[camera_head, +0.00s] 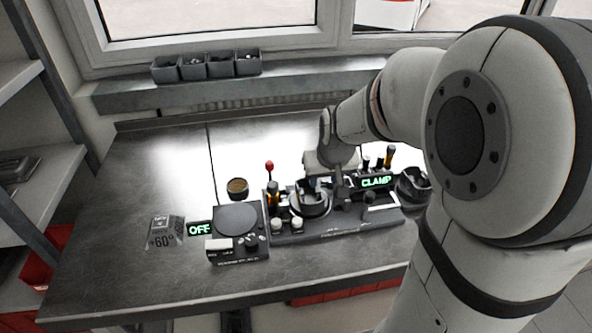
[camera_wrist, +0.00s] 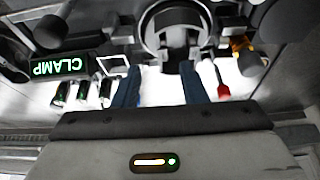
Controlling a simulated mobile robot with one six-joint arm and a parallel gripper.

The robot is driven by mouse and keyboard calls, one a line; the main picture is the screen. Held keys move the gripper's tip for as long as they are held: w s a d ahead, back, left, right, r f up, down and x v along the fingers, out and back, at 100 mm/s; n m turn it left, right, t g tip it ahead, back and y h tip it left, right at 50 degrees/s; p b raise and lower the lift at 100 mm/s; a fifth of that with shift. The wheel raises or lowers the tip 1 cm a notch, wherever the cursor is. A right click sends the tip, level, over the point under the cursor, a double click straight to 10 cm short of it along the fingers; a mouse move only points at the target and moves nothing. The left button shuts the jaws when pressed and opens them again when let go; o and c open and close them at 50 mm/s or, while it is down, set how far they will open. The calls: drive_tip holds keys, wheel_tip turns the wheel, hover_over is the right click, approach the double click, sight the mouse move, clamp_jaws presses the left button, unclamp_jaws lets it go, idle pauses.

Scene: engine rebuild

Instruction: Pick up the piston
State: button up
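My gripper (camera_wrist: 160,68) shows in the wrist view as two blue fingers standing well apart, with nothing gripped between them. In the head view my arm reaches down over the fixture (camera_head: 345,232) on the bench. A light ring with a dark round part (camera_wrist: 177,22) lies just beyond the fingertips in the wrist view. It also shows in the head view as a round part (camera_head: 314,205) in the fixture, partly hidden by my wrist. It may be the piston, but I cannot tell surely. A sign (camera_head: 376,182) on the fixture reads CLAMP.
A hot-plate-like device (camera_head: 238,220) with an OFF sign (camera_head: 199,228) stands left of the fixture. A brown-topped cup (camera_head: 238,187), a red-knobbed lever (camera_head: 269,166) and a dark round holder (camera_head: 412,184) stand nearby. The bench's left side is mostly clear.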

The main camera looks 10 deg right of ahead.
sight(318, 189)
drive_tip(key=shift+w+a+p+x, duration=0.15)
drive_tip(key=shift+p+x, duration=0.15)
drive_tip(key=shift+x, duration=1.65)
drive_tip(key=shift+w+a+p+x, duration=0.15)
drive_tip(key=shift+p+x, duration=0.15)
drive_tip(key=shift+x, duration=1.65)
drive_tip(key=shift+d+r, duration=0.1)
clamp_jaws()
